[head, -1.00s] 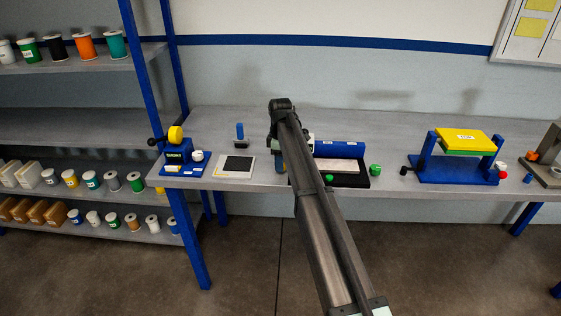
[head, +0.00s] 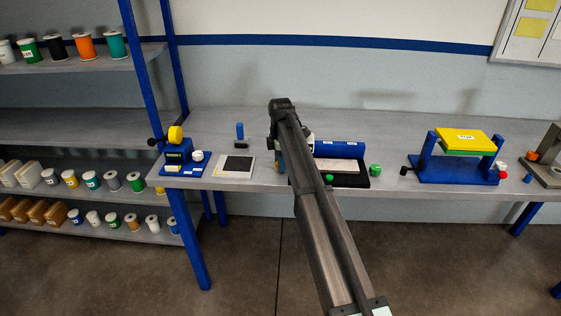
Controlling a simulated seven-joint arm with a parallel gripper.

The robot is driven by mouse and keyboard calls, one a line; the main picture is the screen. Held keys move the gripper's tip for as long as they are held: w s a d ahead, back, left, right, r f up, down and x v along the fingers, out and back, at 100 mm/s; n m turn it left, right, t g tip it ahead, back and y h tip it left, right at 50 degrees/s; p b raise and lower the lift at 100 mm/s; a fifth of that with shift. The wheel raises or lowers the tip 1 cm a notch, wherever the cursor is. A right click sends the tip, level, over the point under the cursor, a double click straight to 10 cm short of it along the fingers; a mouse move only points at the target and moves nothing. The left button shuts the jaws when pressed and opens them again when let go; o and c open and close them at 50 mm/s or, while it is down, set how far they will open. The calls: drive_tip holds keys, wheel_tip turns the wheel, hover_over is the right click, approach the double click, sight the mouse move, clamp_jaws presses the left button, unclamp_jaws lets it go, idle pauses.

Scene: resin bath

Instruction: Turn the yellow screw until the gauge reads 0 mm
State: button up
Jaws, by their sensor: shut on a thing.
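My gripper (head: 278,152) is at the left end of a blue and black bath unit (head: 345,180) on the bench. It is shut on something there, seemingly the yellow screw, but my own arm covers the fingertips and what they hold. No gauge or reading can be made out in this view.
On the grey bench (head: 215,125), a blue stand with a yellow disc (head: 175,135) and a white pad with a black square (head: 237,164) are left. A green knob (head: 375,170) and a blue frame with a yellow plate (head: 467,136) are right.

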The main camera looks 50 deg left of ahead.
drive_tip(key=o, duration=1.1)
drive_tip(key=shift+c, duration=0.2)
drive_tip(key=shift+r, duration=0.1)
wheel_tip(320, 180, up, 14)
drive_tip(key=shift+w, duration=0.1)
idle(0.3)
